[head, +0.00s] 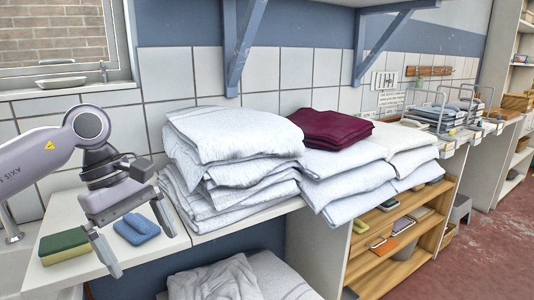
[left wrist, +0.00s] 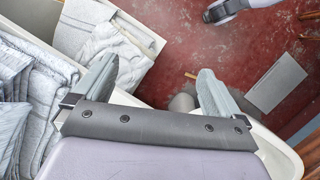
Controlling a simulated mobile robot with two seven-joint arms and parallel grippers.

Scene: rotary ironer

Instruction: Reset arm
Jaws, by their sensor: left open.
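My left arm comes in from the left in the head view. My left gripper (head: 142,250) points down, open and empty, over the left end of the white counter (head: 215,235). In the left wrist view the two fingers of my left gripper (left wrist: 155,82) stand wide apart with nothing between them. No right gripper can be made out in the head view.
White folded linens (head: 235,165) are stacked on the counter, with a maroon folded cloth (head: 330,128) on top. A green and yellow sponge (head: 63,246) and a blue cloth-like item (head: 136,228) lie near the gripper. A wooden shelf (head: 400,245) stands below at right. Red floor (left wrist: 165,60) is open.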

